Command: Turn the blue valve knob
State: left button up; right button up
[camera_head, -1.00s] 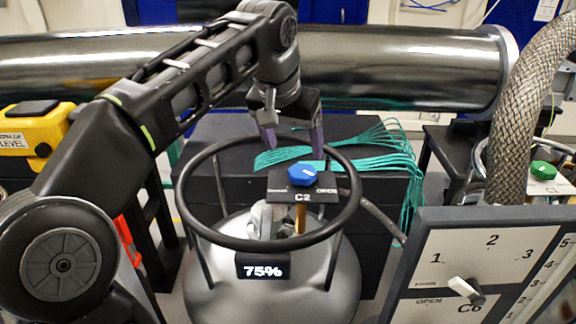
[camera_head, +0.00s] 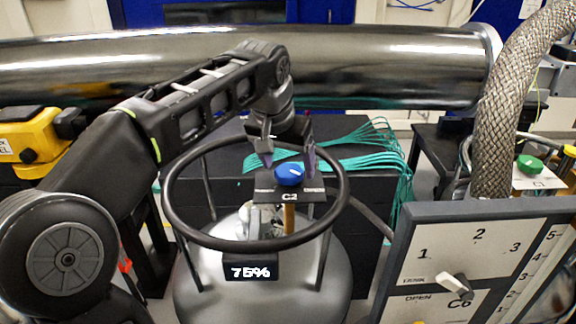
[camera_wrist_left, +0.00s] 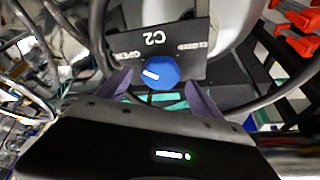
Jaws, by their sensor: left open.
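The blue valve knob (camera_head: 289,174) sits on a black plate marked C2 (camera_head: 266,195), above a silver tank and inside its dark ring. In the left wrist view the knob (camera_wrist_left: 160,72) shows a white pointer line, and the plate (camera_wrist_left: 190,40) reads OPEN and CLOSED. My left gripper (camera_head: 289,163) is open, with its purple fingertips on either side of the knob, just behind it in the head view. In the left wrist view the fingers (camera_wrist_left: 160,88) stand apart, with the knob between and slightly beyond their tips. Contact cannot be seen. My right gripper is not in view.
The dark ring (camera_head: 170,205) surrounds the knob's plate. A 75% display (camera_head: 250,272) hangs at its front. A panel marked C6 (camera_head: 445,262) stands at the right, beside a braided hose (camera_head: 495,130). A large steel pipe (camera_head: 380,75) crosses behind. A green knob (camera_head: 529,163) is farther right.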

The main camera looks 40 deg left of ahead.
pick_arm(q)
jog(key=shift+w+f, duration=0.2)
jog(key=shift+f, duration=0.4)
jog(key=shift+c, duration=0.2)
